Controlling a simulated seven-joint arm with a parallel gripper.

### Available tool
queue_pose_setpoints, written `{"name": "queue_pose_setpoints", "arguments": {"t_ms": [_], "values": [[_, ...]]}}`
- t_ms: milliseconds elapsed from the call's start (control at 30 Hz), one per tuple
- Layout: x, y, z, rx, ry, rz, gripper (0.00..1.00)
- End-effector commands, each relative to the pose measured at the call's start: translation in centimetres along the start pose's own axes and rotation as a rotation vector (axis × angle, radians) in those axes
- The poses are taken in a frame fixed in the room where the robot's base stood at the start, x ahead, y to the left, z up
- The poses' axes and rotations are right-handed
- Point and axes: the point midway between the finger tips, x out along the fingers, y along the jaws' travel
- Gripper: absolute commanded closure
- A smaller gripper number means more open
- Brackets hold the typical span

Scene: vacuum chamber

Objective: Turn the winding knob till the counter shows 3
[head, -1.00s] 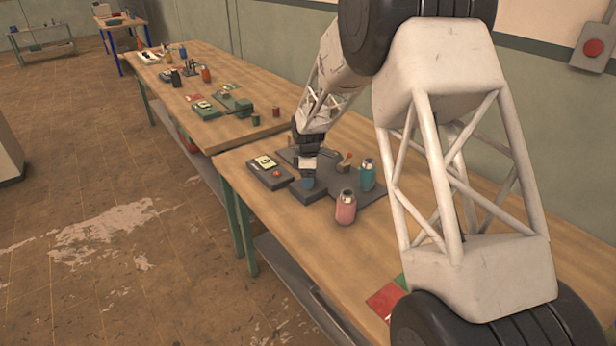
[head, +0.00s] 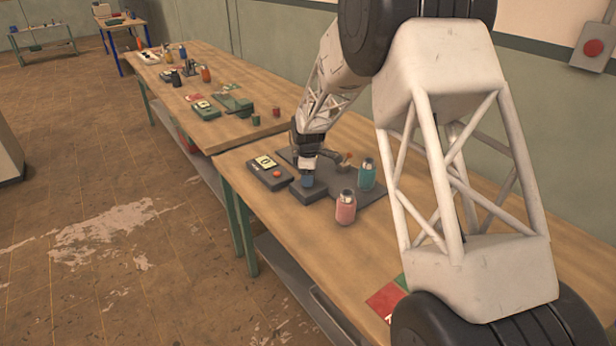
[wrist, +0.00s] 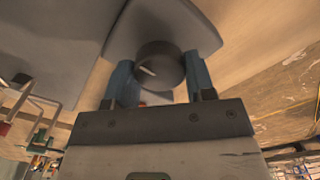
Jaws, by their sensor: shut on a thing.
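The winding knob (wrist: 160,62) is a dark grey round knob with a white mark on its face. It shows between the blue fingers in the wrist view. My gripper (wrist: 155,78) is shut on it, one finger on each side. In the head view my gripper (head: 307,182) is down at the dark grey fixture (head: 318,203), and the knob is hidden behind it. The counter (head: 268,172) is a dark box left of the gripper, with a pale display and a red-orange button. Its digit looks like 0, but it is too small to be sure.
A pink bottle (head: 345,207) and a teal bottle (head: 366,175) stand close to the right of my gripper. A small orange-tipped part (head: 346,159) is behind it. A red card (head: 385,300) lies nearer on the bench. Another bench (head: 205,125) with several devices stands beyond.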

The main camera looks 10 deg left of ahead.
Motion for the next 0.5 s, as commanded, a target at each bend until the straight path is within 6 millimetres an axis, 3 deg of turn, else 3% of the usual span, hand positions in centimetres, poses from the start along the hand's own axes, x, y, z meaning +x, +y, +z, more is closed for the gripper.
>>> {"name": "queue_pose_setpoints", "arguments": {"t_ms": [500], "values": [[-0.10, 0.08, -0.01, 0.348, 0.001, 0.001, 0.74]]}}
